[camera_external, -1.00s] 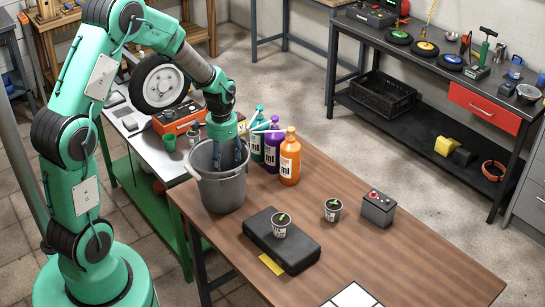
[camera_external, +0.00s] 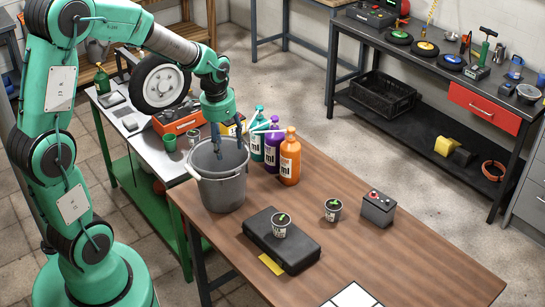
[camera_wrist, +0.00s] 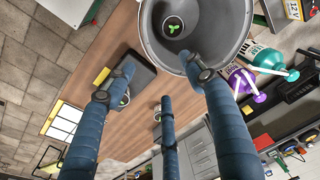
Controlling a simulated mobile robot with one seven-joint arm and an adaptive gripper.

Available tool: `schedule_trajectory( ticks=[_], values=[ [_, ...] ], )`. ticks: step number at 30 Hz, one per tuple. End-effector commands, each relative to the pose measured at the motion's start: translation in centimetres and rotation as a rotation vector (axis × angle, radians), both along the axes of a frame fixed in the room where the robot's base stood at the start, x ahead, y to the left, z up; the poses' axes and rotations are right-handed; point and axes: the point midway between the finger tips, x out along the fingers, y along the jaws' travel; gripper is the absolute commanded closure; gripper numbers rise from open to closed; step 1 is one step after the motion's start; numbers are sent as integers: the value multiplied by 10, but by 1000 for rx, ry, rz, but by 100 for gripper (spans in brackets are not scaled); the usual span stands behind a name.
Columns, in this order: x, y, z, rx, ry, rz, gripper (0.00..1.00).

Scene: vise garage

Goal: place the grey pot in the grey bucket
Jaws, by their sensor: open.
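The grey bucket (camera_external: 222,190) stands upright at the left end of the wooden table. My gripper (camera_external: 231,150) is open, its fingers pointing down over the bucket's mouth. In the wrist view, the bucket (camera_wrist: 152,40) is at the top, and a grey pot (camera_wrist: 173,24) with a green sprout lies inside it at the bottom. My spread fingers (camera_wrist: 148,80) hold nothing there. In the external view the bucket's wall hides this pot. Similar small pots stand on the black case (camera_external: 281,225) and on the bare table (camera_external: 333,210).
Purple, teal and orange bottles (camera_external: 289,158) stand close right of the bucket. The black case (camera_external: 262,244), a yellow block (camera_external: 271,264) and a battery (camera_external: 377,208) are on the table. A wheel (camera_external: 160,82) and red toolbox (camera_external: 180,120) are behind. The table's right front is mostly clear.

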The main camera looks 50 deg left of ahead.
Motion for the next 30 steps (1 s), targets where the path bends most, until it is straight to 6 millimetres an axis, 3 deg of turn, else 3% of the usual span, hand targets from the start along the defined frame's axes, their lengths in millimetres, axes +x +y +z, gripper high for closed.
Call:
schedule_trajectory(
  ticks=[1, 6, 15, 24, 30],
  values=[
    [-7, -10, 18, 4, -20, 0, 46],
    [-33, -36, 63, 8, -76, 7, 46],
    [-90, -78, 128, 5, -172, 20, 46],
    [-157, -112, 170, -11, -271, 32, 46],
    [-199, -129, 186, -29, -330, 39, 46]
  ],
)
